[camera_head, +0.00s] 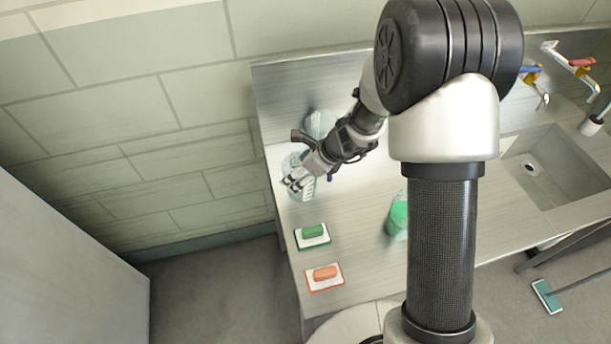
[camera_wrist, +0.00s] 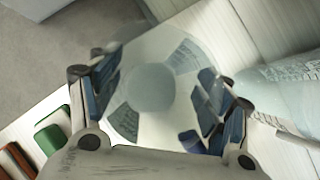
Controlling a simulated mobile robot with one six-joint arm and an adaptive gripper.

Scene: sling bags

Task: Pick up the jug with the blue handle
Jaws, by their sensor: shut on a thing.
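A clear, pale jug (camera_head: 296,163) stands near the left end of the counter (camera_head: 350,235), mostly behind my gripper (camera_head: 301,184). In the wrist view the fingers of my gripper (camera_wrist: 160,103) close around this see-through jug (camera_wrist: 150,85) from both sides, and its round bottom shows between the pads. A small blue bit (camera_head: 330,178) shows beside the gripper; I cannot tell whether it is the handle. I cannot tell whether the jug is off the counter.
Another clear vessel (camera_head: 314,124) stands behind, close by; it also shows in the wrist view (camera_wrist: 285,85). A container with green contents (camera_head: 398,218) stands right. A sink (camera_head: 560,165) is further right.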

